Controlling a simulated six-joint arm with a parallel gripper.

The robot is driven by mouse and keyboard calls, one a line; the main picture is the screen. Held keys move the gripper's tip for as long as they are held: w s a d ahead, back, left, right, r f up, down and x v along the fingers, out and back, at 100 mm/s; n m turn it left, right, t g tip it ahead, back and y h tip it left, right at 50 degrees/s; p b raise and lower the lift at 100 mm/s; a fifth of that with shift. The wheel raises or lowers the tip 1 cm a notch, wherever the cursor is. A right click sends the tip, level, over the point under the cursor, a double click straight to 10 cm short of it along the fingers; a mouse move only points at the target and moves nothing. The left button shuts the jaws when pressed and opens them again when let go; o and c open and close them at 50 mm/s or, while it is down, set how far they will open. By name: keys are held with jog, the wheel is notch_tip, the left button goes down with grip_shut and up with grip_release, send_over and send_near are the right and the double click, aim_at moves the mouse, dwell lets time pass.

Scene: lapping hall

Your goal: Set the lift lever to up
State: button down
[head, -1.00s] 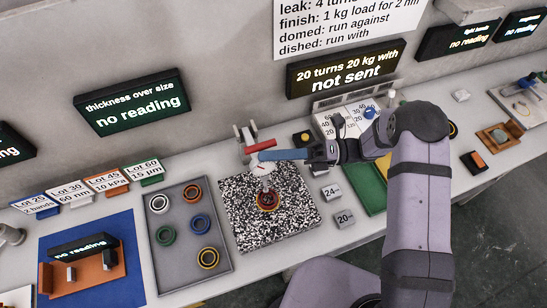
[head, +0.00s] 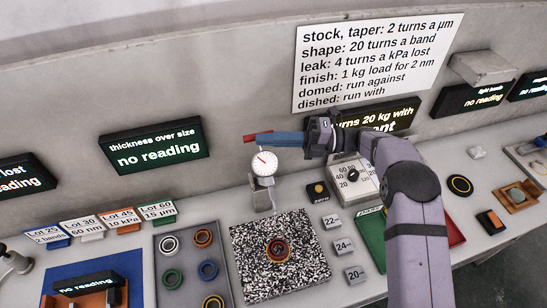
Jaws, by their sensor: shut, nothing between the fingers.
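The red lever (head: 249,138) shows only as a short end, just left of my gripper's tips; the rest of it is hidden behind the blue fingers. My gripper (head: 262,138) is shut and empty, pointing left at the lever; I cannot tell whether it touches. Just below hangs a white-faced dial gauge (head: 264,163) with a grey body and a thin stem. It is high over the speckled plate (head: 308,272), where a ring (head: 277,250) lies. The lever's exact angle cannot be told.
A grey tray (head: 160,295) of coloured rings lies left of the plate. Grey weights (head: 344,246) stand to its right, with a white knobbed box (head: 352,178) behind them. A green tray (head: 373,243) lies partly under my arm. Wall displays (head: 153,146) hang behind.

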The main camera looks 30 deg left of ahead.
jog(key=shift+w+a+r+b, duration=0.15)
jog(key=shift+w+a+b, duration=0.85)
jog(key=shift+w+a, duration=0.35)
jog(key=shift+r+p, duration=0.1)
jog(key=shift+p, duration=0.2)
